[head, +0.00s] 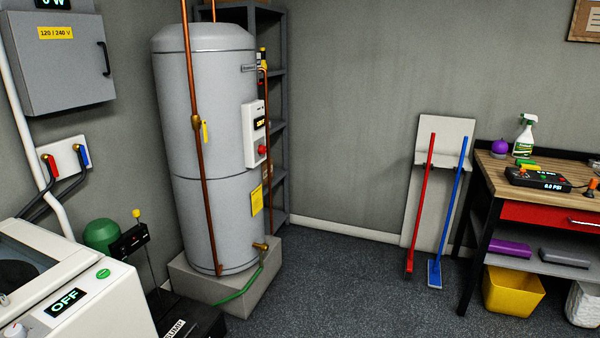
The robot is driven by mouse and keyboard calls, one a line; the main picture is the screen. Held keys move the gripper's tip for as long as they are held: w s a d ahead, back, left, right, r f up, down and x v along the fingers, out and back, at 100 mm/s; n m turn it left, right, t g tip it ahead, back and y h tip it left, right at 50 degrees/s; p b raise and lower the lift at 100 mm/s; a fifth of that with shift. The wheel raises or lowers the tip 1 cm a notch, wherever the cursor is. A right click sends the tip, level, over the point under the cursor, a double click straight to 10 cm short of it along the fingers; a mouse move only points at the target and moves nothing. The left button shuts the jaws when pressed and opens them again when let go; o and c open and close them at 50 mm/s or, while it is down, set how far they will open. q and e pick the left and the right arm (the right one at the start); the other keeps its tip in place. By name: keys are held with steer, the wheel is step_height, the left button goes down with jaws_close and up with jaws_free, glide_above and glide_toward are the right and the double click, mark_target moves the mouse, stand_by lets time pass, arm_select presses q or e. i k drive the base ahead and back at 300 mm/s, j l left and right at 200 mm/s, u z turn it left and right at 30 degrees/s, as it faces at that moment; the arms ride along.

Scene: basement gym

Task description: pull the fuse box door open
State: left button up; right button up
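The fuse box (65,75) is a grey metal box on the left wall, at the upper left of the head view. Its front door (62,68) looks shut. The door carries a yellow "120 / 240 V" label (55,33) and a dark bar handle (104,58) near its right edge. The top of the box is cut off by the picture edge, where part of a dark display (52,3) shows. Neither of my grippers is in view.
Below the box are a tap plate (66,158) with hoses and a white washer-like machine (70,295) reading "OFF". A tall grey water heater (212,150) stands to the right on a plinth. A workbench (540,175) is at far right. The middle floor (335,275) is clear.

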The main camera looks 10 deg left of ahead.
mark_target(65, 62)
steer(key=i+l+u, duration=0.1)
steer(key=i, duration=1.9)
